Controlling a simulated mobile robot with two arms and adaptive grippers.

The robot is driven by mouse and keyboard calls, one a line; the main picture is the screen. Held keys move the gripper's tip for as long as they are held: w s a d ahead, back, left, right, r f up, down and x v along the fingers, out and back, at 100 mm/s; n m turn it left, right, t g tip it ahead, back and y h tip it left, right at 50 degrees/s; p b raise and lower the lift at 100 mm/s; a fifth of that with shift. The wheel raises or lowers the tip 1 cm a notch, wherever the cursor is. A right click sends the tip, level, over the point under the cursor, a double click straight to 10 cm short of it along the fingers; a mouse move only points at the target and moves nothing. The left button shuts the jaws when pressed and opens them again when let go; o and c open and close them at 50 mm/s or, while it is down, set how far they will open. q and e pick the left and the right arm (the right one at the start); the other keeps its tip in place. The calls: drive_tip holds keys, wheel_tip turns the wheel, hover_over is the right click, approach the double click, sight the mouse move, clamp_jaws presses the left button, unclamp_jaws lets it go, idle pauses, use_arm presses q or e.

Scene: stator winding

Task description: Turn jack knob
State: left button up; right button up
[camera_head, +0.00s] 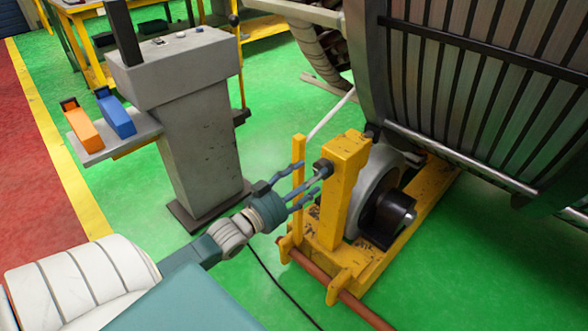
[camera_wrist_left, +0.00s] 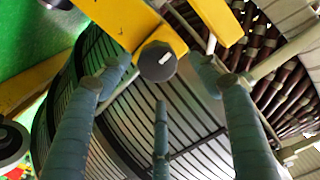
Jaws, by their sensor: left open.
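The jack knob (camera_head: 322,167) is a dark round end on the yellow jack post (camera_head: 345,190) in the head view. In the left wrist view the knob (camera_wrist_left: 158,61) faces the camera, dark with a small white mark. My left gripper (camera_head: 306,182) is open, its fingers reaching toward the knob from the left. In the left wrist view the left gripper's fingers (camera_wrist_left: 160,88) spread to the left, right and below the knob. I cannot tell whether any finger touches it. My right gripper is not in view.
The large ribbed stator (camera_head: 480,90) stands behind the yellow jack frame (camera_head: 410,220). A red-brown bar (camera_head: 345,298) lies along the jack base.

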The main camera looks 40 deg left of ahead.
use_arm(q)
drive_tip(key=s, duration=0.7)
drive_tip(key=shift+a+r, duration=0.15)
drive_tip(key=shift+a, duration=0.15)
drive_tip(key=shift+s, duration=0.1)
